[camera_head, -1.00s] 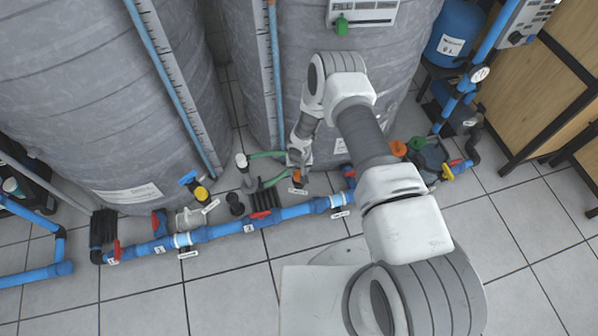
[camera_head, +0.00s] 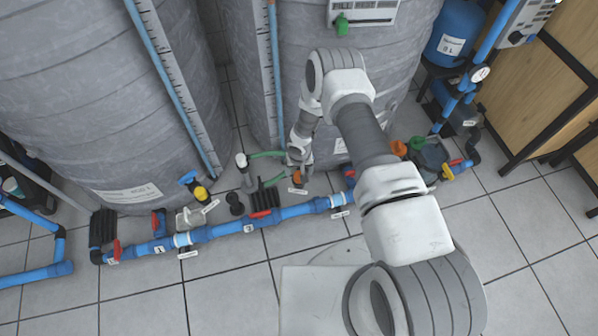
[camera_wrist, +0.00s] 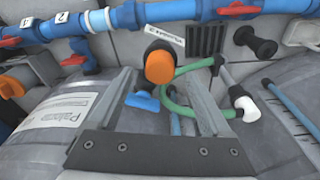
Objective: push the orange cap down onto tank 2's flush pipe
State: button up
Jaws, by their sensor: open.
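The orange cap (camera_wrist: 160,67) is in the upper middle of the wrist view, on a dark pipe end beside a small white label. It also shows as a small orange spot in the head view (camera_head: 297,177), just below my gripper (camera_head: 298,163). In the wrist view my gripper (camera_wrist: 157,80) is open, with one finger to each side of the cap in the picture. I see no finger touching the cap. How firmly the cap sits on the pipe cannot be told.
A blue pipe (camera_head: 280,215) with red valve handles runs across the floor in front of the grey tanks (camera_head: 310,60). Green hoses (camera_wrist: 175,98) curve close by the cap.

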notch_tip(320, 180, up, 16)
jog(key=s+p, duration=0.2)
jog(key=p, duration=0.3)
jog(key=w+d+r+t+h, duration=0.1)
jog(key=d+r, duration=0.2)
jog(key=r, duration=0.8)
jog(key=d+r+m+t, duration=0.1)
jog(key=d+r, duration=0.2)
jog(key=r, duration=0.7)
jog(key=w+d+r+h, duration=0.1)
jog(key=d+r, duration=0.2)
jog(key=r, duration=0.8)
jog(key=s+d+r+t, duration=0.1)
jog(key=s+d+r, duration=0.1)
jog(key=s+r, duration=0.4)
jog(key=s+d+r, duration=0.3)
jog(key=s+r, duration=0.1)
jog(key=r, duration=0.3)
jog(key=s+r+t+y, duration=0.1)
jog(key=s+r, duration=0.2)
jog(key=s, duration=0.4)
jog(key=s+r+y, duration=0.1)
jog(key=s+r, duration=0.2)
jog(key=s, duration=0.4)
notch_tip(320, 180, up, 19)
jog(key=p, duration=1.9)
jog(key=shift+s, duration=0.35)
